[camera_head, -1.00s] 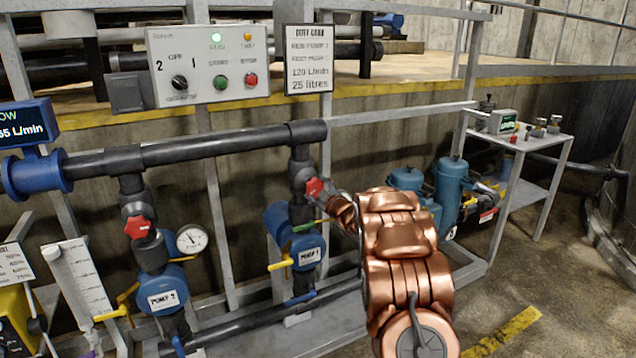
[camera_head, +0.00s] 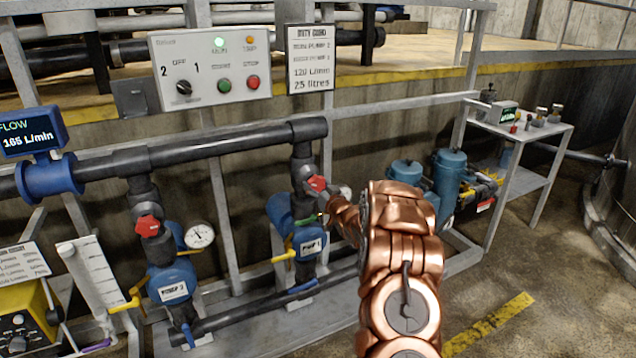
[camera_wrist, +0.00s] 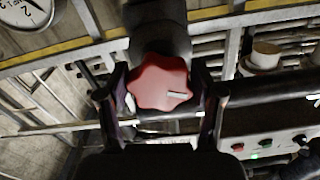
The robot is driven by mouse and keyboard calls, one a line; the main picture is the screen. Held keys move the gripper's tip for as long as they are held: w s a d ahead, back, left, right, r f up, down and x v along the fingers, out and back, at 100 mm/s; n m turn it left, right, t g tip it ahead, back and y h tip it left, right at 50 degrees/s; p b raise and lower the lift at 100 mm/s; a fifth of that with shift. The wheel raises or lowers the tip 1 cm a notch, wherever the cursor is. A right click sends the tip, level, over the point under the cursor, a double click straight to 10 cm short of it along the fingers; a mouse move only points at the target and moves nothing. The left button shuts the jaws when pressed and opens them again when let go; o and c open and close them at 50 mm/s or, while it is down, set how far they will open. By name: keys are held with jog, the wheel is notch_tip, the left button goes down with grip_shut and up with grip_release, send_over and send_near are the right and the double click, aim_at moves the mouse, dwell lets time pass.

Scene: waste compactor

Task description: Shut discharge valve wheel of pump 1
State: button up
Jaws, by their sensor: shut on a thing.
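The red discharge valve wheel of pump 1 (camera_head: 317,184) sits on the dark vertical pipe above the blue pump 1 (camera_head: 308,243). In the wrist view the red lobed wheel (camera_wrist: 160,82) is between the two fingers, with a pale mark on its face. My gripper (camera_wrist: 160,100) is shut on the wheel, one finger at each side. In the head view my copper arm reaches in from the lower right, and the fingers are mostly hidden behind its wrist.
A second red wheel (camera_head: 148,226) stands above pump 2 (camera_head: 172,291) to the left, beside a round gauge (camera_head: 199,235). A control box (camera_head: 209,68) and duty card (camera_head: 310,58) hang above. A blue flow display (camera_head: 30,132) reads about 165 L/min. Frame posts stand close by.

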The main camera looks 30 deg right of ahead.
jog(key=m+p, duration=0.1)
jog(key=m, duration=0.2)
jog(key=m+p, duration=0.1)
jog(key=m, duration=0.2)
jog(key=shift+a+r, duration=0.1)
jog(key=shift+a, duration=0.1)
jog(key=m+p, duration=0.2)
jog(key=m, duration=0.4)
jog(key=shift+a+m, duration=0.1)
jog(key=shift+m, duration=0.3)
jog(key=o, duration=1.1)
jog(key=shift+r, duration=0.1)
jog(key=shift+o, duration=0.2)
jog(key=s+a, duration=0.1)
jog(key=s, duration=1.1)
